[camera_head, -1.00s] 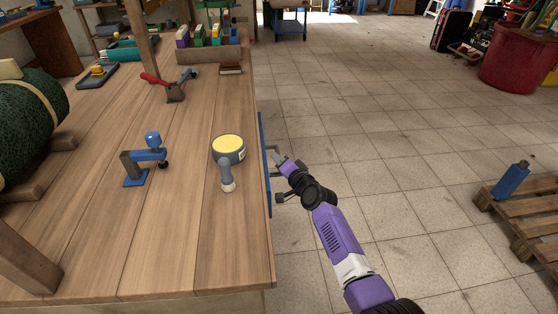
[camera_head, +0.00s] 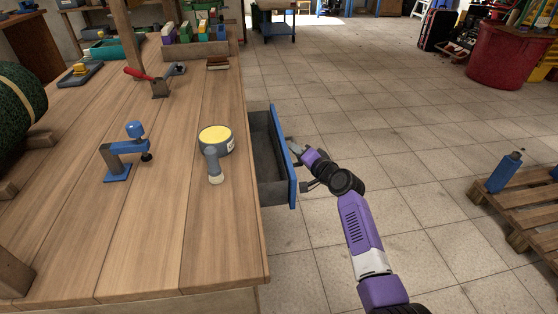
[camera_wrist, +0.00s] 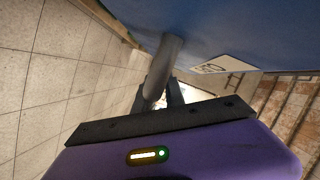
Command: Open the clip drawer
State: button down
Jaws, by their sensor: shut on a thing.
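The clip drawer stands partly out from the workbench's right side in the head view. Its blue front (camera_head: 284,158) faces right, and its dark grey inside (camera_head: 267,155) shows from above; the part I see looks empty. My gripper (camera_head: 297,150) is at the outer face of the drawer front. In the wrist view, my gripper (camera_wrist: 165,97) is shut on the grey bar handle (camera_wrist: 162,68) of the drawer. The blue drawer front also shows in the wrist view (camera_wrist: 225,30), with a pale label (camera_wrist: 222,65) on it.
On the wooden workbench (camera_head: 150,220) are a yellow-topped round tin (camera_head: 215,138), a brush-like tool (camera_head: 213,165), a blue clamp device (camera_head: 125,155) and a red-handled tool (camera_head: 150,80). A pallet (camera_head: 520,205) with a blue bottle stands at the right. The tiled floor between is clear.

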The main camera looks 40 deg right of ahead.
jog(key=s+d+b, duration=0.4)
jog(key=s+d, duration=0.3)
jog(key=d, duration=0.3)
jog(key=shift+d, duration=0.35)
jog(key=shift+s, duration=0.1)
jog(key=c, duration=1.4)
grip_release()
jog(key=p+v, duration=0.1)
jog(key=v, duration=0.6)
jog(key=shift+s+p, duration=0.3)
jog(key=shift+s, duration=0.1)
jog(key=shift+a, duration=0.1)
